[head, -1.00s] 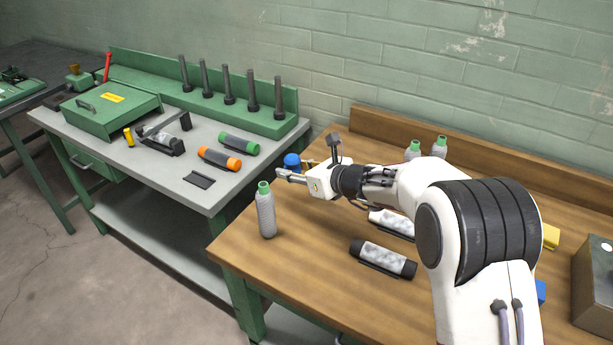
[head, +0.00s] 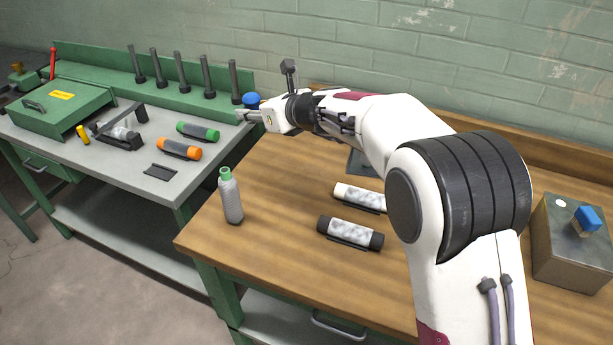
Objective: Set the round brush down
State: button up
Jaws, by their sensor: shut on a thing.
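My gripper (head: 243,114) is at the end of my outstretched arm, by the right end of the green-backed bench. It is shut on a round blue thing (head: 251,99), which shows just above and behind the fingers. I take this to be the round brush; its lower part is hidden or too small to make out. It appears held up, not resting on a surface, though its exact height is hard to judge.
A grey bottle-shaped bobbin with green top (head: 231,196) stands at the wooden table's (head: 275,200) left edge. A black-ended roller (head: 350,232) and a white-ended roller (head: 360,197) lie right of it. The grey bench (head: 140,165) holds orange (head: 180,148) and green (head: 198,131) ended rollers.

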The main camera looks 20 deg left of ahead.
jog(key=w+m+t+h, duration=0.3)
jog(key=w+m+t, duration=0.1)
jog(key=w, duration=0.2)
jog(key=m+t+h, duration=0.4)
jog(key=m+h, duration=0.6)
send_over(306, 176)
notch_tip(306, 176, down, 11)
jog(key=shift+s, duration=0.1)
jog(key=shift+f, duration=3.1)
jog(key=shift+f, duration=1.85)
